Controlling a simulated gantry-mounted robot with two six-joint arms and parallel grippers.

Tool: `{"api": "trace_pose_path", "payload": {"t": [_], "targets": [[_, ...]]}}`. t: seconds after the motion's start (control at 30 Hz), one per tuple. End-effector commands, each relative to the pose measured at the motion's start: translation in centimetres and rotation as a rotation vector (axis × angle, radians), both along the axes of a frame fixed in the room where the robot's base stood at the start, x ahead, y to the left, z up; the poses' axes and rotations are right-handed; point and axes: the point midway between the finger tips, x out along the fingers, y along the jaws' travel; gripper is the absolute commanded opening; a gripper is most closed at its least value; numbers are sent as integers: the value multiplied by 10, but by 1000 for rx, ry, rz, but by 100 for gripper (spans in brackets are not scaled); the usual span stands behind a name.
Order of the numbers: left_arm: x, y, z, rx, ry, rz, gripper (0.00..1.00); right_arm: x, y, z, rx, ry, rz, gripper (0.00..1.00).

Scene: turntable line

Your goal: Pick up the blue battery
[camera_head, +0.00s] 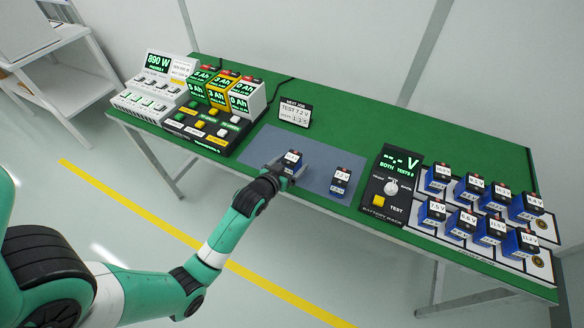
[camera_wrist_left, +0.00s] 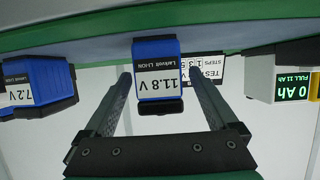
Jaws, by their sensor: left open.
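A blue battery (camera_head: 293,157) with a white label and dark top stands on the grey mat (camera_head: 318,172). In the left wrist view this battery (camera_wrist_left: 157,65) appears upside down, and its label reads 11.8 V. My left gripper (camera_head: 290,167) is open at this battery, with one finger on each side of it; gaps show between fingers and battery in the wrist view. A second blue battery (camera_head: 340,182), labelled 7.2 V, stands to the right on the mat and also shows in the wrist view (camera_wrist_left: 38,82). My right gripper is not in view.
Several blue batteries (camera_head: 466,221) stand in a rack at the right, beside a black tester (camera_head: 388,187). A small sign (camera_head: 295,112) stands behind the mat. Consoles (camera_head: 147,88) and display blocks (camera_head: 246,97) fill the left end. The green table (camera_head: 340,124) is clear at the back.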

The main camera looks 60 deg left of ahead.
Motion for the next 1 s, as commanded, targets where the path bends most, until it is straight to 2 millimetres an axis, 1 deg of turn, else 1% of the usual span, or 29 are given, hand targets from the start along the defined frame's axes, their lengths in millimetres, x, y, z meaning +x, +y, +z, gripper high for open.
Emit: {"api": "trace_pose_path", "payload": {"t": [0.03,0.27,0.3,0.37,0.4,0.47,0.5,0.8,1.0], "targets": [[4,3,-4,0,0,0,92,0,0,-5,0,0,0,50],[6,5,-3,1,1,0,92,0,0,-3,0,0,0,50],[6,5,-3,0,0,0,89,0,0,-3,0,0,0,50],[6,5,-3,0,0,0,78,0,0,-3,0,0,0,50],[6,5,-3,0,0,0,71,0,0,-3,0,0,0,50],[6,5,-3,0,0,0,60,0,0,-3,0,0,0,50],[6,4,-3,0,0,0,53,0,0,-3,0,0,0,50],[6,4,-3,-1,1,0,0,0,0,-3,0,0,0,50],[6,5,-2,1,-2,0,0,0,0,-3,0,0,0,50]]}}
